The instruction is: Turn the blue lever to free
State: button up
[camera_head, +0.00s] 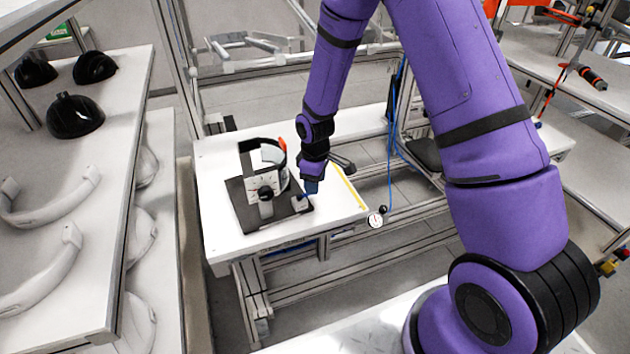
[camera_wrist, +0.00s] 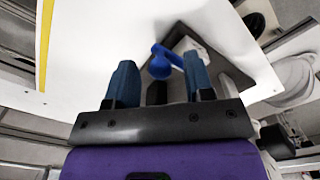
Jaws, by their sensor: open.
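The blue lever (camera_wrist: 163,60) shows in the wrist view just beyond my fingertips, with its rounded end between the two fingers. It is mounted at a pale block (camera_wrist: 187,46) on a dark base plate (camera_wrist: 222,66). In the head view the dark plate (camera_head: 243,218) lies on the white table, and the lever (camera_head: 308,194) is a small blue bit by my gripper. My gripper (camera_head: 311,187) points down at the plate's right edge. In the wrist view my gripper (camera_wrist: 158,82) has its blue fingers apart. I cannot tell whether a finger touches the lever.
A fixture with a clear band and a dial (camera_head: 264,186) stands on the plate, left of my gripper. A yellow strip (camera_head: 348,186) marks the white table's right side. A round gauge (camera_head: 376,219) hangs at its edge. Shelves with black helmet shells (camera_head: 75,115) stand at left.

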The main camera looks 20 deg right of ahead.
grip_shut()
jog(key=s+m, duration=0.1)
jog(key=m, duration=0.1)
jog(key=s+m, duration=0.1)
jog(key=m, duration=0.1)
jog(key=shift+a, duration=0.1)
jog(key=m, duration=0.2)
jog(key=s+m, duration=0.1)
jog(key=shift+a, duration=0.25)
jog(key=m, duration=0.2)
jog(key=shift+s+a+m, duration=0.3)
jog(key=shift+s+m, duration=0.1)
jog(key=shift+s+a+m, duration=0.25)
jog(key=shift+a+m, duration=0.1)
jog(key=shift+m, duration=0.7)
jog(key=shift+s+a+m, duration=0.25)
jog(key=shift+a+m, duration=0.1)
jog(key=shift+m, duration=0.7)
